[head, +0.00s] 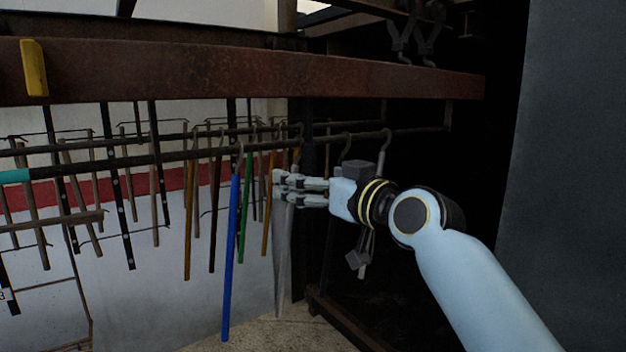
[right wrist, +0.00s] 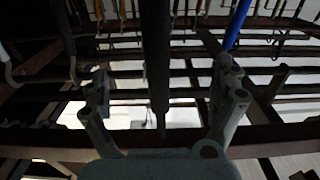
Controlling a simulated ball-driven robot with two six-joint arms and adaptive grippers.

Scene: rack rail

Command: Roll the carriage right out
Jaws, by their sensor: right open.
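A rusty brown beam (head: 240,72) runs across the top, with a yellow block (head: 34,68) near its left end. Below it, a dark bar (head: 110,161) with a teal sleeve at its left end carries hanging hooks and rods. I cannot tell which part is the carriage. My right gripper (head: 278,184) reaches left to the hanging rods, beside a grey tapered piece (head: 283,265). In the right wrist view, its fingers (right wrist: 160,78) are apart, with a dark bar (right wrist: 155,50) showing between them; contact is unclear. My left gripper is out of view.
A blue rod (head: 231,258), a green rod (head: 244,215) and several brown rods hang left of the gripper. A large hook (head: 383,150) hangs to its right. A dark grey panel (head: 578,150) closes the right side. Some floor (head: 280,335) is clear below.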

